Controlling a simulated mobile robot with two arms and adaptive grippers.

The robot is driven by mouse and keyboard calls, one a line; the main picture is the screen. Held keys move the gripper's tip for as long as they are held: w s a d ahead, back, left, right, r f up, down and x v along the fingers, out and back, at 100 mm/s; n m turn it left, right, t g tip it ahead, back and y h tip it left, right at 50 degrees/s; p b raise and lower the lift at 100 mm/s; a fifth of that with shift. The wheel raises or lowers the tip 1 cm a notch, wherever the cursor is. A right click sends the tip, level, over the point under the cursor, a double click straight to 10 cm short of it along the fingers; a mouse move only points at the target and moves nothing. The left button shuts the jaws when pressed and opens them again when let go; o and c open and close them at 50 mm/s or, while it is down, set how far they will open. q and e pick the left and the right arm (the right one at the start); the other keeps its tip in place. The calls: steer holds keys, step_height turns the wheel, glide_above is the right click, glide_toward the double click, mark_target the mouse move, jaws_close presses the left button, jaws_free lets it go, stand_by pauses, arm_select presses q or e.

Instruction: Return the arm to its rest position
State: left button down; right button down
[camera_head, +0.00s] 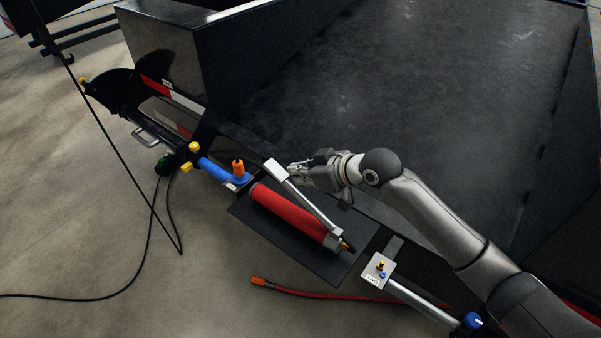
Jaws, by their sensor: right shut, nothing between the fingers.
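My right arm comes in from the lower right and reaches over the edge of the black trailer. My right gripper (296,171) is shut and empty, its fingertips pointing left. It is close to the upper end of a grey lever (308,203) that lies along a red cylinder (285,218). I cannot tell whether the gripper touches the lever. My left gripper is not in view.
The trailer frame (370,80) fills the upper right. A blue pipe with an orange knob (238,168) and yellow fittings stands left of the cylinder. A white plate with knobs (377,271) sits below my arm. A red hose (330,295) and black cables (152,225) lie on open floor.

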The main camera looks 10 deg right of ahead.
stand_by(0.3)
